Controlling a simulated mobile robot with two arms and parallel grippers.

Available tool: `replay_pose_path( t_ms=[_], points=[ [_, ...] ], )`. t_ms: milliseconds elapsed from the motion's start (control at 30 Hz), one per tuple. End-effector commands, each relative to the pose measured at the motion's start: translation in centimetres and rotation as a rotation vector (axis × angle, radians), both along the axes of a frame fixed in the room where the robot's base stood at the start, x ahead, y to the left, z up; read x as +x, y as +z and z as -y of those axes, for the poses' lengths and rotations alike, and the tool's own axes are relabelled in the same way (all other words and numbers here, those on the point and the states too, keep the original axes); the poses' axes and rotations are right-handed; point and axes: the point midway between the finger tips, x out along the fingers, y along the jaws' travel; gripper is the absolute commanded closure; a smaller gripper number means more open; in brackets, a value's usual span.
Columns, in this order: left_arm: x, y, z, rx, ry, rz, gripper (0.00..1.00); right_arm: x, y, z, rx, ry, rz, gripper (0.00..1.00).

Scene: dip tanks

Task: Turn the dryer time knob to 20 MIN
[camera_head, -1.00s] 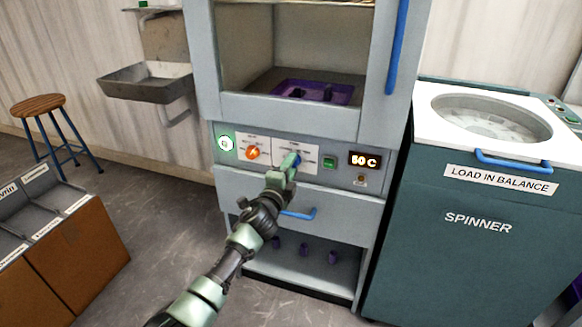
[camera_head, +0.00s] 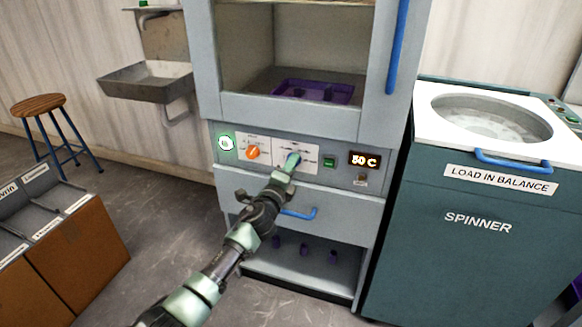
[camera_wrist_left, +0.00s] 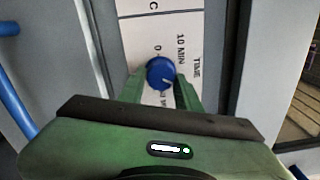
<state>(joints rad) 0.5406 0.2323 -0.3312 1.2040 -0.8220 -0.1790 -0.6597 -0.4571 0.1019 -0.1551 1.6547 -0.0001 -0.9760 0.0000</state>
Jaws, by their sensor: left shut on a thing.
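The dryer time knob (camera_wrist_left: 160,73) is a blue round knob on a white label plate in the left wrist view. The print reads TIME, 0 and 10 MIN, with another mark partly covered. A small pale line shows on the knob; the exact setting it points to is hard to tell. My left gripper (camera_wrist_left: 161,92) has its green fingers on both sides of the knob and is shut on it. In the head view my left gripper (camera_head: 290,163) reaches the dryer's control panel (camera_head: 232,152) and hides much of the knob. My right gripper is not in view.
On the panel are an orange knob (camera_head: 253,152), a green button (camera_head: 329,162) and a lit display (camera_head: 364,160). A drawer with a blue handle (camera_head: 299,214) is below. The spinner (camera_head: 478,225) stands right; a sink (camera_head: 146,82) and stool (camera_head: 38,104) are left.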

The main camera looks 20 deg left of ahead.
Motion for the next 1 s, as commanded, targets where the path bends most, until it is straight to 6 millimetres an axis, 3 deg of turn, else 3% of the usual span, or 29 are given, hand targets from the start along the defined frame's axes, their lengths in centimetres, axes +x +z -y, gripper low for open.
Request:
replay_pose_path(
  t_ms=[100, 133, 200, 567, 1000],
  points=[
    [0.0, -0.2, 0.0, -0.001, 0.0, -0.002, 1.0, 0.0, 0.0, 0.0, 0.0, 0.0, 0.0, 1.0],
    [0.0, -0.2, 0.0, -0.001, 0.0, -0.003, 0.61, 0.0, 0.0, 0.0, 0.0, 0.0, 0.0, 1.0],
    [0.0, -0.2, 0.0, -0.001, 0.0, -0.002, 0.45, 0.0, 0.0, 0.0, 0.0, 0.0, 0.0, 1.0],
    [-0.3, -0.1, 0.0, -0.001, 0.0, -0.001, 0.45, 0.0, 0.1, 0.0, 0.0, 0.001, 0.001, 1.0],
    [-6.4, -0.3, -0.3, -0.001, -0.001, -0.003, 0.45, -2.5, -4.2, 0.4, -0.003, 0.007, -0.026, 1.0]
  ],
)
